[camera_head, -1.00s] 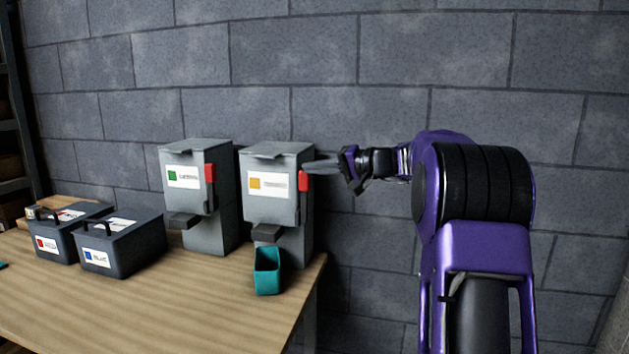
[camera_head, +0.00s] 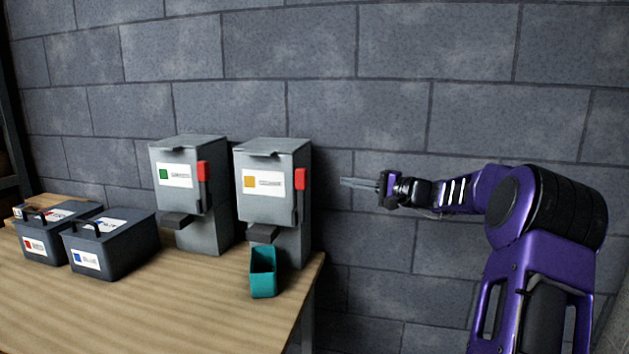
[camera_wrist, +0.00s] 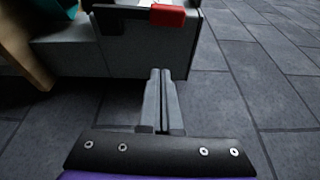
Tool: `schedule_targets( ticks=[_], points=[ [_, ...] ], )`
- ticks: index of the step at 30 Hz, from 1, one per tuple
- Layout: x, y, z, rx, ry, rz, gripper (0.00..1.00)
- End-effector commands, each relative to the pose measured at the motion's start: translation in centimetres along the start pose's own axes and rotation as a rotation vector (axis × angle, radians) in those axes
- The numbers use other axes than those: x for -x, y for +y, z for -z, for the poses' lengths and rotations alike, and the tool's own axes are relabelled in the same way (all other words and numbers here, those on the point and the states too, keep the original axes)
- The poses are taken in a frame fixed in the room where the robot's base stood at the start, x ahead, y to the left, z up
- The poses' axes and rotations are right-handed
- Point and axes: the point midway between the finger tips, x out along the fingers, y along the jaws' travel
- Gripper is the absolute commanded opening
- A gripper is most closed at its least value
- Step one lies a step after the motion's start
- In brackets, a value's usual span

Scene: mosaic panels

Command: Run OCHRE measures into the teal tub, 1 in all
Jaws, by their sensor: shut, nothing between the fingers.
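The ochre dispenser (camera_head: 272,187) is a grey box with an orange-square label, at the right end of the table. Its red lever (camera_head: 300,178) is on its right side, and it also shows at the top of the wrist view (camera_wrist: 168,15). The teal tub (camera_head: 263,272) stands upright below the dispenser's dark spout (camera_head: 263,234); the tub's inside is too dark to tell its contents. A corner of the tub shows in the wrist view (camera_wrist: 66,5). My gripper (camera_head: 343,182) is shut and empty, to the right of the lever and apart from it.
A similar dispenser with a green-square label (camera_head: 187,190) stands to the left. Two dark lidded bins, one with a red label (camera_head: 45,245) and one with a blue label (camera_head: 110,245), sit further left on the wooden table (camera_head: 180,310). A block wall is behind. Space right of the table is free.

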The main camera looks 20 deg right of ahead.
Motion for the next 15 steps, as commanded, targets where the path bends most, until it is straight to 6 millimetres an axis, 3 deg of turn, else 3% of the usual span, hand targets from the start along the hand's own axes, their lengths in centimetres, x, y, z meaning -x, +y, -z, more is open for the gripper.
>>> schedule_targets(
  ticks=[7, 15],
  points=[
    [-2.2, -0.1, -0.1, 0.001, -0.003, 0.000, 0.00],
    [-7.7, -0.1, -0.1, 0.002, -0.003, 0.000, 0.00]
  ],
)
